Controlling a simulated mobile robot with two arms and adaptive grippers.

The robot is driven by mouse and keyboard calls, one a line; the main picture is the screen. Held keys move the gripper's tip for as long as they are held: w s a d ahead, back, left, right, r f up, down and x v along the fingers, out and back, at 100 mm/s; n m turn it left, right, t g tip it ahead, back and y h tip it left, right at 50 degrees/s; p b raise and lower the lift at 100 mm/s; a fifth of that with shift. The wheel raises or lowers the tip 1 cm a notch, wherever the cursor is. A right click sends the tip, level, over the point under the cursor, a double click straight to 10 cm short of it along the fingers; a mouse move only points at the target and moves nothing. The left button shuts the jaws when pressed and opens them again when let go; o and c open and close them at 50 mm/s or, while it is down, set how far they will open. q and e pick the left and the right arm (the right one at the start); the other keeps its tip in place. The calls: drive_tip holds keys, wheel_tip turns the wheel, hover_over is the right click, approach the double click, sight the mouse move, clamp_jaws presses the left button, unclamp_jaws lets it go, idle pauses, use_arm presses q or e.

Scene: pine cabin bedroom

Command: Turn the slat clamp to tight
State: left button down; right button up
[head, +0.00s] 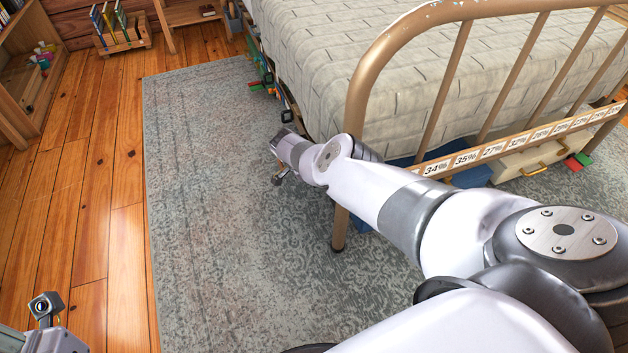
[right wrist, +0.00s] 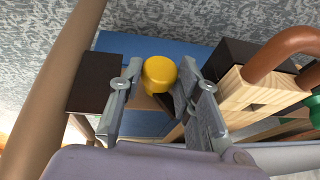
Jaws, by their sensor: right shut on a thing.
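A round yellow knob (right wrist: 160,73), which looks like the slat clamp's, sits between the fingers of my right gripper (right wrist: 160,82) in the right wrist view. The gripper is shut on it. A brown block and a blue surface show behind the knob; any tight mark is not visible. In the head view my right gripper (head: 279,172) is low at the left side of the bed (head: 330,60), past the foot post, and the knob cannot be made out there. My left gripper (head: 46,308) is partly in view at the lower left, and its fingers are unclear.
The tan metal bed frame (head: 352,130) stands close beside my right arm. A pale wooden piece with a brown curved handle (right wrist: 285,50) is right of the gripper. Toys (head: 578,160) lie under the bed. The grey rug (head: 215,200) is clear left of the bed.

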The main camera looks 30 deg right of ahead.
drive_tip(key=shift+d+r, duration=0.1)
drive_tip(key=shift+d, duration=0.2)
drive_tip(key=o, duration=1)
drive_tip(key=shift+o, duration=0.6)
drive_tip(key=shift+a, duration=0.15)
drive_tip(key=shift+a, duration=0.1)
